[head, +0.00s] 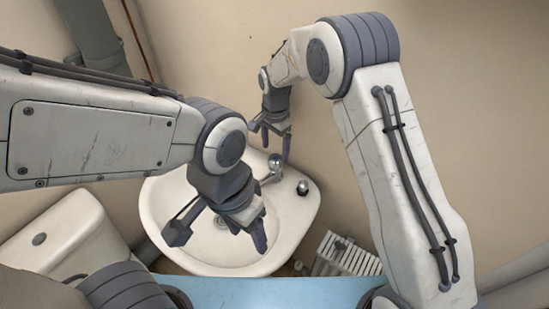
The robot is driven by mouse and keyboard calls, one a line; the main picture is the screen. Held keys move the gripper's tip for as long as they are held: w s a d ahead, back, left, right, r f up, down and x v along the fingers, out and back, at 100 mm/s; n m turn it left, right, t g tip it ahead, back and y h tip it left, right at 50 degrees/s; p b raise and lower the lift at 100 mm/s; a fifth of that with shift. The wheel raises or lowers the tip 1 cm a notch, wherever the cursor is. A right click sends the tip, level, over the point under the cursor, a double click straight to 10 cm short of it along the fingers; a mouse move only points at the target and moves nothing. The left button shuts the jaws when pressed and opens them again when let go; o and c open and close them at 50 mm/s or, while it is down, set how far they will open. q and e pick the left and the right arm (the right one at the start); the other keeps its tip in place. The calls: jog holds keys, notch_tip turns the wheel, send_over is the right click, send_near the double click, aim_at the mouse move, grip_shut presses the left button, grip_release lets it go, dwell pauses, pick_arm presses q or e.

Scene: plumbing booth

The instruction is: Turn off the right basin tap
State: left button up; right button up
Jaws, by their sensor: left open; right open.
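The white basin (285,245) stands against the beige wall in the middle of the head view. A small chrome fitting with a dark top, which looks like the right tap (303,187), sits on its right rim. Another chrome fitting, probably the spout (273,167), stands at the back rim, partly behind my grippers. My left gripper (222,233) is open and empty over the bowl, left of the right tap. My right gripper (276,146) is open and empty near the wall, above and left of the right tap in the picture. Neither visibly touches it. A left tap cannot be made out.
A white cistern-like box (70,235) stands at the left. A white ribbed radiator (345,257) is below right of the basin. A grey pipe (92,35) runs up the wall at the upper left. The wall right of the basin is bare.

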aim_at(275, 157)
notch_tip(275, 157, up, 5)
jog(key=shift+r+b, duration=0.2)
jog(key=shift+b, duration=0.1)
